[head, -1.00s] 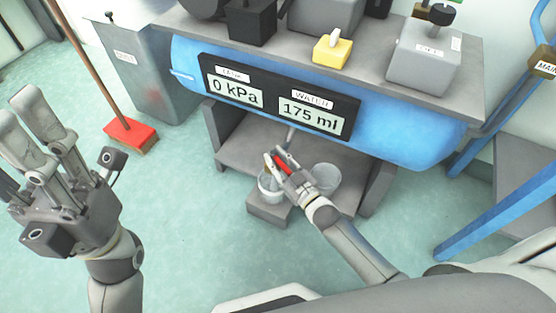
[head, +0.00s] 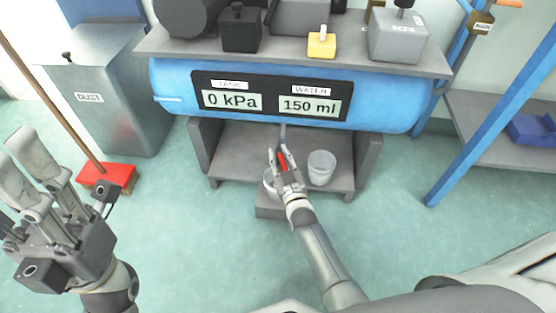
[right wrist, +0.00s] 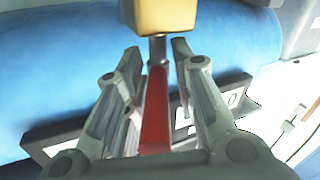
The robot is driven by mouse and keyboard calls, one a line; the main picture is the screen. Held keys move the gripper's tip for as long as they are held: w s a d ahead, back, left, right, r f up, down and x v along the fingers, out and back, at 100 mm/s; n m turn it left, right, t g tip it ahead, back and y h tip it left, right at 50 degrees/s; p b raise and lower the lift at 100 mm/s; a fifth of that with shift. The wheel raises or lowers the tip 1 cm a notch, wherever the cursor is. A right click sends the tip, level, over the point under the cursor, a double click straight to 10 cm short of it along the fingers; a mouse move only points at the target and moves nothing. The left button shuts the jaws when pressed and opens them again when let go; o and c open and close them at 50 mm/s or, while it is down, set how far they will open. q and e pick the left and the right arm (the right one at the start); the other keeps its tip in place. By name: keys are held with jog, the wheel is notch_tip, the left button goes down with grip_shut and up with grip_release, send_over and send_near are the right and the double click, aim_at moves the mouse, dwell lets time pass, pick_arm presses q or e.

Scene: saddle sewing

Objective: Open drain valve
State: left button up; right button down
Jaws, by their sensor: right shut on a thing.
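The blue tank (head: 170,85) carries a panel (head: 270,98) reading "TANK 0 kPa" and "WATER 150 ml". Beneath it is the drain valve with a red lever (head: 283,160), partly hidden by my right gripper (head: 283,158). In the right wrist view, the red lever (right wrist: 155,110) lies between the fingers of my right gripper (right wrist: 155,58), which is shut on it. A brass-coloured block (right wrist: 160,15) is at the top. My left gripper (head: 48,195) is open and empty at the left, away from the tank.
A grey dust bin (head: 120,95) and a red broom (head: 107,178) are at the left. A blue frame post (head: 490,125) stands at the right. The green floor in front is open.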

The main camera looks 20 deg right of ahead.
jog(key=shift+d, duration=0.25)
jog(key=c, duration=1.4)
grip_release()
jog(key=shift+c, duration=0.2)
jog(key=shift+a, duration=0.1)
jog(key=shift+s, duration=0.6)
jog(key=s, duration=1)
jog(key=shift+s+a, duration=0.4)
